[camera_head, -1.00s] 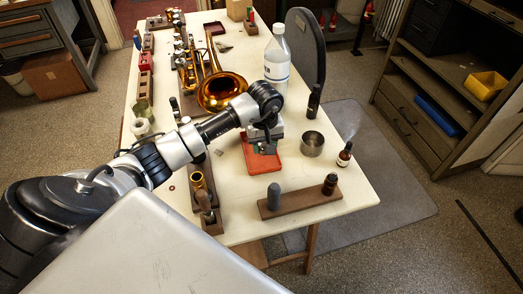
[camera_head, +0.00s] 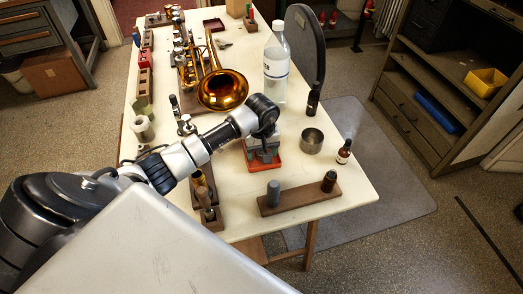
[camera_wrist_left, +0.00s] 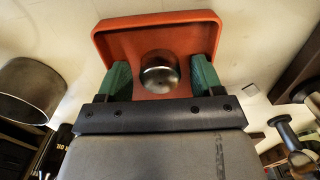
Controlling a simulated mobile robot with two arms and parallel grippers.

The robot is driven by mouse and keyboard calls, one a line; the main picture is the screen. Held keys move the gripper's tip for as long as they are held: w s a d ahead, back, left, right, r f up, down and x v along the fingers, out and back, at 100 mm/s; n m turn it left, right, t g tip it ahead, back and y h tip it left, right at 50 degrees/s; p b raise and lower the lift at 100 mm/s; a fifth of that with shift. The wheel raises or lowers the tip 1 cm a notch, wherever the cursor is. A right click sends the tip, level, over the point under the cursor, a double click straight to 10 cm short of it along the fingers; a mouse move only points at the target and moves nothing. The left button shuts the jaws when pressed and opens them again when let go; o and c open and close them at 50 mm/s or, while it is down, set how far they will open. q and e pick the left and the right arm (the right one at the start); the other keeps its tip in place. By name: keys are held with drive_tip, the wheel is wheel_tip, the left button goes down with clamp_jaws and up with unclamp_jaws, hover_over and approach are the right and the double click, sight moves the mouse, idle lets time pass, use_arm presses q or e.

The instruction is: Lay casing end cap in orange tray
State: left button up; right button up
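The orange tray (camera_head: 279,169) lies on the cream table, mostly covered by my left gripper (camera_head: 262,158) in the head view. In the left wrist view the tray (camera_wrist_left: 155,22) fills the top middle. The casing end cap (camera_wrist_left: 160,75), a small shiny round metal piece, shows against the tray floor. My left gripper (camera_wrist_left: 161,78) has its green fingers apart, one on each side of the cap, with a visible gap on both sides. The cap is hidden in the head view. My right gripper is not in view.
A metal cup (camera_head: 311,141) stands right of the tray; it also shows in the left wrist view (camera_wrist_left: 30,90). A wooden block (camera_head: 300,202) with two upright pieces sits in front. A brass horn (camera_head: 222,89) and a clear bottle (camera_head: 276,65) stand behind.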

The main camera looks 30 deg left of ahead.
use_arm(q)
wheel_tip(320, 180, up, 12)
drive_tip(key=shift+r+b, duration=0.15)
drive_tip(key=shift+b, duration=0.3)
